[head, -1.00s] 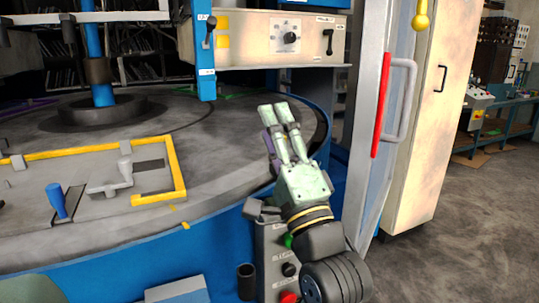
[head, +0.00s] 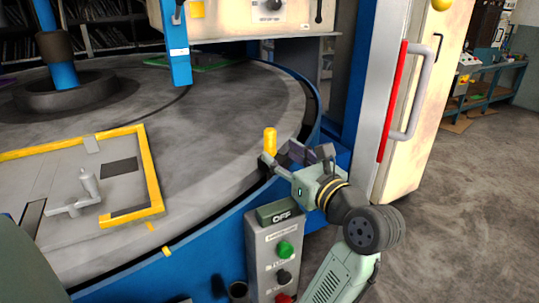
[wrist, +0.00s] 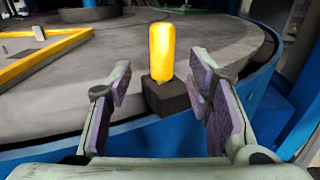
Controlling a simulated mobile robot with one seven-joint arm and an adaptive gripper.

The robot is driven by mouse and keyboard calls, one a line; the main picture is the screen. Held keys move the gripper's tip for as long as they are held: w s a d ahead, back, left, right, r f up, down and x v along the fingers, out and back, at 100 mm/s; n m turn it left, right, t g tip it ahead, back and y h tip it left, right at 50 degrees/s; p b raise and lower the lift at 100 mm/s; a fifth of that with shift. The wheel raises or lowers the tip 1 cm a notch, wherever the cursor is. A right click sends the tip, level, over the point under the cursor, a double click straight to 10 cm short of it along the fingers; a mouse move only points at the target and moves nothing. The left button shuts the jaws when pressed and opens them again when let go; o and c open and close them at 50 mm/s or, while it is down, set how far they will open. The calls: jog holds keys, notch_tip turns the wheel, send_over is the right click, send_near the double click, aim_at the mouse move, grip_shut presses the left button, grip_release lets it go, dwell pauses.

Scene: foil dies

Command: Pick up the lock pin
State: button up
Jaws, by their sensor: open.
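The lock pin looks to be the upright yellow, round-topped piece (head: 270,141) at the right edge of the round grey table. In the wrist view the yellow pin (wrist: 161,52) stands on a dark square block (wrist: 167,96). My gripper (head: 291,155) is open beside it, reaching in from the right. In the wrist view my gripper's two fingers (wrist: 160,95) are spread to the left and right, with the pin ahead between them and apart from both. In the head view a finger partly covers the pin's base.
The grey round table (head: 215,120) has a yellow-framed plate (head: 153,180) with a small grey handle (head: 88,188). A control box (head: 275,255) with an OFF sign stands below my gripper. A door with a red strip (head: 392,105) is at right.

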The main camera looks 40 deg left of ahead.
aim_at(273, 148)
jog(key=shift+p+x, duration=0.7)
jog(key=shift+x, duration=2.35)
jog(key=shift+w+f, duration=0.1)
jog(key=shift+f, duration=0.1)
jog(key=shift+c, duration=0.5)
jog(key=shift+d, duration=0.1)
grip_shut()
